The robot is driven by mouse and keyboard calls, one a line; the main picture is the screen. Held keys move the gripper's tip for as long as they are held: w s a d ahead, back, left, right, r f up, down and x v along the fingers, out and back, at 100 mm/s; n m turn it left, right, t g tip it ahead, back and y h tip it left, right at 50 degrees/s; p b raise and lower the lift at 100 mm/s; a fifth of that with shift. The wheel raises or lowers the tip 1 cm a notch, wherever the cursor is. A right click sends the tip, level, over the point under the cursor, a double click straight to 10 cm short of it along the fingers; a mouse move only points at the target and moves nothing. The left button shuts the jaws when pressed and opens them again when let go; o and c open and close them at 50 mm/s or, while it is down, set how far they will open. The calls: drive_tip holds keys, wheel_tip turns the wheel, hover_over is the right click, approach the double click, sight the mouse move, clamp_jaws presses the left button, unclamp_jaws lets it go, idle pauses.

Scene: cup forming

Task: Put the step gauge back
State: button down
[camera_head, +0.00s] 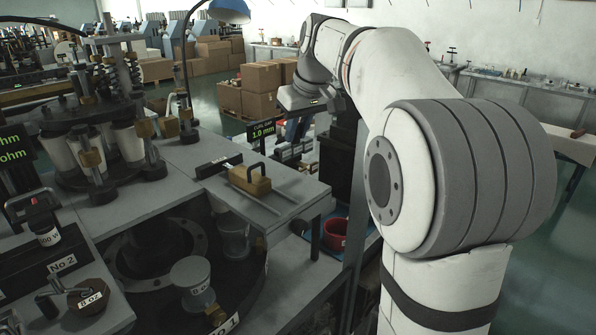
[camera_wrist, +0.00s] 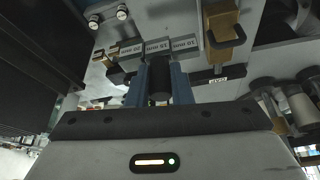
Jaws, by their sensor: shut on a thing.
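My gripper (camera_wrist: 160,88) shows in the wrist view, its two blue fingers closed on a dark cylindrical grip (camera_wrist: 160,78). Whether the blocks are joined to the dark grip I cannot tell. In the head view my gripper (camera_head: 297,128) is small, beyond the grey bench plate and partly hidden by my arm. Pale and dark blocks (camera_head: 290,150) show just below it.
A brass block with a dark handle (camera_head: 250,181) lies on the grey bench plate (camera_head: 300,190), beside a black labelled piece (camera_head: 219,165). A sign reading 1.0 mm (camera_head: 262,130) stands close to my gripper. A red bin (camera_head: 335,235) is lower right. Cardboard boxes (camera_head: 261,78) stand behind.

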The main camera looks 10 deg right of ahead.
sight(296, 154)
wheel_tip(296, 154, down, 2)
drive_tip(key=shift+w+a+f, duration=0.1)
drive_tip(key=shift+a+f, duration=0.2)
drive_tip(key=shift+f, duration=2.1)
drive_tip(key=shift+f, duration=0.2)
drive_tip(key=c, duration=1.3)
unclamp_jaws()
